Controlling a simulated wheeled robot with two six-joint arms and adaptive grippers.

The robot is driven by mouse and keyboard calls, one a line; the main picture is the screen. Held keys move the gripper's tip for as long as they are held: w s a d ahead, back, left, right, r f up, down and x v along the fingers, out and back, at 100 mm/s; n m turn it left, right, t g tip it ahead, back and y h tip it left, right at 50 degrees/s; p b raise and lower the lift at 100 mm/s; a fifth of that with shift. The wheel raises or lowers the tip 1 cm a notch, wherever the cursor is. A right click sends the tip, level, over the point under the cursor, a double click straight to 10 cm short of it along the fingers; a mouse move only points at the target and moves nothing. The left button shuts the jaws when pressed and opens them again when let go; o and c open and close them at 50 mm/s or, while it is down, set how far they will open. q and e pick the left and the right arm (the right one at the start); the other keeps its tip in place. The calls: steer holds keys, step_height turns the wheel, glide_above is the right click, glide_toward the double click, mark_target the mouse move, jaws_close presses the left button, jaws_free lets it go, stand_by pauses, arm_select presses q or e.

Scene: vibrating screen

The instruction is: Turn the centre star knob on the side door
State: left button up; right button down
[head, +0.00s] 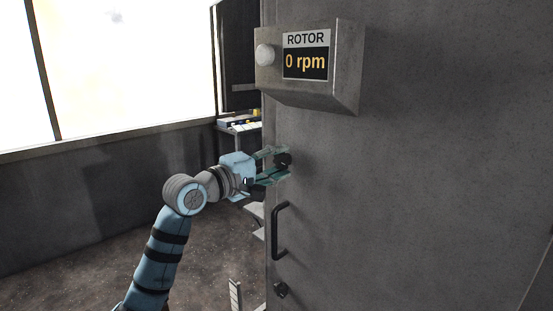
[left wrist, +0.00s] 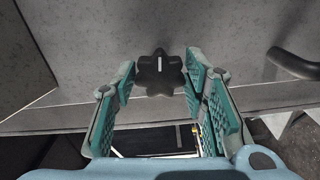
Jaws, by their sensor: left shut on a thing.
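The black centre star knob (head: 283,159) sits on the grey side door (head: 420,180), above the door's bar handle. In the left wrist view the star knob (left wrist: 161,74) shows its lobes and a light mark on its face. My left gripper (head: 279,164) reaches the knob from the left, with teal finger pads. In the left wrist view its fingertips (left wrist: 160,80) are on either side of the knob, shut on it. Part of the knob is hidden by the fingers in the head view. My right gripper is not in view.
A black bar handle (head: 279,232) stands out just below the gripper, with another dark knob (head: 281,290) lower down. A rotor box (head: 308,62) reading "0 rpm" juts out above. A small shelf with items (head: 240,124) is behind the arm.

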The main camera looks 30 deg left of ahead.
arm_select(q)
steer(key=m+p, duration=0.3)
steer(key=m, duration=0.1)
steer(key=shift+r, duration=0.2)
steer(key=m+p, duration=0.2)
steer(key=m, duration=0.1)
steer(key=shift+m, duration=0.4)
steer(key=m, duration=0.3)
steer(key=shift+f+m+p, duration=0.1)
steer(key=shift+m+p, duration=0.2)
steer(key=shift+p, duration=0.1)
steer(key=m, duration=0.5)
steer(key=o, duration=1.1)
steer(key=shift+f, duration=0.1)
